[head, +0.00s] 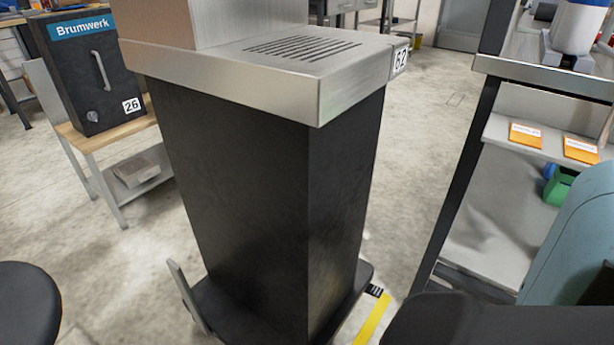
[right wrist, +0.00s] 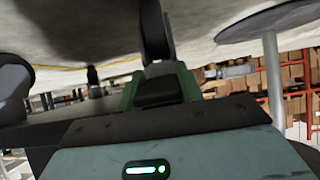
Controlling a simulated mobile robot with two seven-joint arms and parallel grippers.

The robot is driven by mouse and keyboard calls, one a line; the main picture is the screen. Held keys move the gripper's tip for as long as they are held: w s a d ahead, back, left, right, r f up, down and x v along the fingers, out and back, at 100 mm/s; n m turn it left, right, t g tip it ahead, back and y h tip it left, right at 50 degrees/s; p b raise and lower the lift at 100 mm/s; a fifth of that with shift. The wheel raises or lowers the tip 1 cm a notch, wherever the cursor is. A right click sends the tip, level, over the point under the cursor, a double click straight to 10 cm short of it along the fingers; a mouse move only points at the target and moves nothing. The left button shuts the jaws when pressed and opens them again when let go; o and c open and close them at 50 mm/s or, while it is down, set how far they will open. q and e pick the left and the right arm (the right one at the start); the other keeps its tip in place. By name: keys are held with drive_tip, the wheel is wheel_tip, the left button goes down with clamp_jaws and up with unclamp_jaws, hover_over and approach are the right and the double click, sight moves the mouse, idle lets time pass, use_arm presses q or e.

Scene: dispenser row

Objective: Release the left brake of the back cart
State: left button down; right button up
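The task's cart and its left brake cannot be made out for certain in either view. In the head view a wooden-topped stand (head: 118,137) at the back left carries a black Brumwerk cabinet (head: 89,62) marked 26; no brake shows on it. My left gripper is not in the head view. My right arm shows as a teal and dark shape (head: 575,245) at the lower right of the head view. In the right wrist view a dark finger-like part (right wrist: 155,35) points to the floor from a green block on my teal housing. Its opening cannot be seen.
A black pedestal (head: 255,200) with a steel drip tray (head: 250,60), marked 62, stands close in front. A metal-framed shelf unit (head: 545,77) is at the right. A round dark seat (head: 25,300) is at the lower left.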

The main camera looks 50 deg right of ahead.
drive_tip(key=o, duration=0.4)
drive_tip(key=shift+o, duration=0.2)
drive_tip(key=p+v, duration=0.3)
drive_tip(key=v, duration=0.5)
drive_tip(key=shift+p, duration=0.4)
